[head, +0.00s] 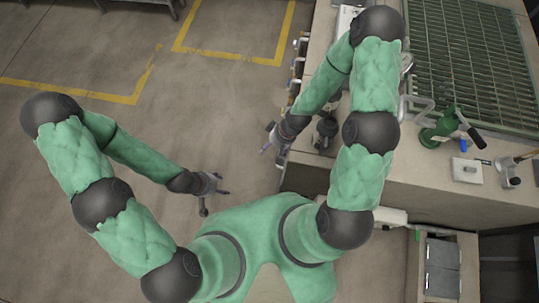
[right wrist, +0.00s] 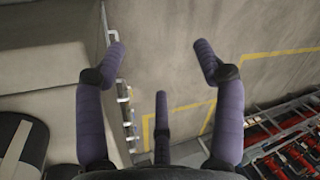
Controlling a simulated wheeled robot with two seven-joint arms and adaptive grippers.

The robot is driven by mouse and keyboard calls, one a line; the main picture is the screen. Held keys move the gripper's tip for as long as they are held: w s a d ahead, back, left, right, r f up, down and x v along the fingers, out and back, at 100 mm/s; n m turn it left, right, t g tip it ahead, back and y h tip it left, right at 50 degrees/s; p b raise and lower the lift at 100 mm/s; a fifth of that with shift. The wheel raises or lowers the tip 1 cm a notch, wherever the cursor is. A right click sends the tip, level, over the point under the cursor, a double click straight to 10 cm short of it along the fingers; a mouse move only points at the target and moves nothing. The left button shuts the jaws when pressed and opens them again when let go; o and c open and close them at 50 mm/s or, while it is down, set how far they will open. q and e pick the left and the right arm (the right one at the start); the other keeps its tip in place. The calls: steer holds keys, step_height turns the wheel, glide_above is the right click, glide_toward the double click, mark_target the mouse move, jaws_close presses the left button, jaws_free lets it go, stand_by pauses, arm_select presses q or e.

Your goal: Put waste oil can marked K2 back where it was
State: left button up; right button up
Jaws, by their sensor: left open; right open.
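No can with a readable K2 mark shows in either view. A green can-like vessel (head: 437,132) with a dark handle stands on the bench; I cannot tell whether it is the waste oil can. A dark object (head: 326,132) is at the bench's left edge, beside my right arm; its kind is unclear. My left gripper (head: 213,194) is open and empty above the floor, left of the bench. My right gripper (head: 270,143) is open near the bench's left edge; the right wrist view also shows its fingers (right wrist: 160,65) spread, with nothing between them.
The bench (head: 420,180) fills the right side, with a metal grating (head: 475,60) at its back. A white box (head: 466,170) and small fittings stand near its front. A grey cabinet (head: 441,268) is below. Open floor with yellow lines (head: 150,75) lies left. Red items (right wrist: 300,155) show lower right.

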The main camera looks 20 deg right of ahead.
steer(key=s+a+f+m, duration=0.2)
steer(key=s+a+m, duration=0.1)
steer(key=s, duration=0.5)
steer(key=shift+a+f+m, duration=0.15)
steer(key=shift+a+m, duration=0.25)
step_height(320, 180, down, 11)
steer(key=b, duration=1)
steer(key=shift+r+b, duration=0.2)
steer(key=shift+b, duration=0.1)
